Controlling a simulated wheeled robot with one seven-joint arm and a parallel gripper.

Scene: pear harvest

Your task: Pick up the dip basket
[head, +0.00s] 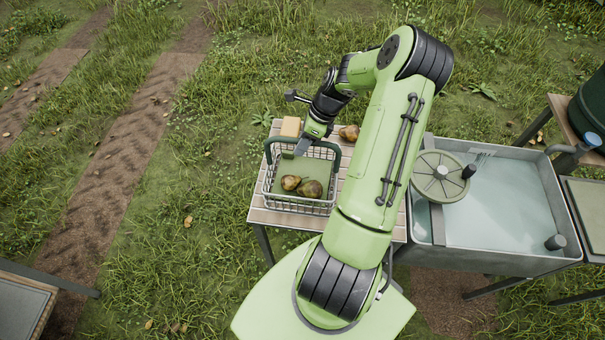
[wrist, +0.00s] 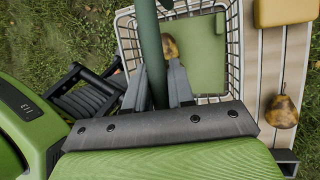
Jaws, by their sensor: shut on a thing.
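The dip basket (head: 298,206) is a wire basket with a dark green arched handle and a green floor. It stands on the slatted wooden table, or very close above it; I cannot tell which. Two brownish pears (head: 290,183) lie inside it. My gripper (head: 302,146) is at the handle from above. In the wrist view, the handle (wrist: 150,45) runs between the two grey fingers (wrist: 158,88), which are shut on it. The basket's wire wall (wrist: 235,50) and one pear (wrist: 170,46) show beyond the fingers; the other pear is hidden there.
A yellow block (head: 291,127) and a loose pear (head: 349,132) lie on the table (head: 262,216) behind and beside the basket. A metal water tank (head: 505,205) with a round green disc (head: 441,176) stands to the right. Grass lies open to the left.

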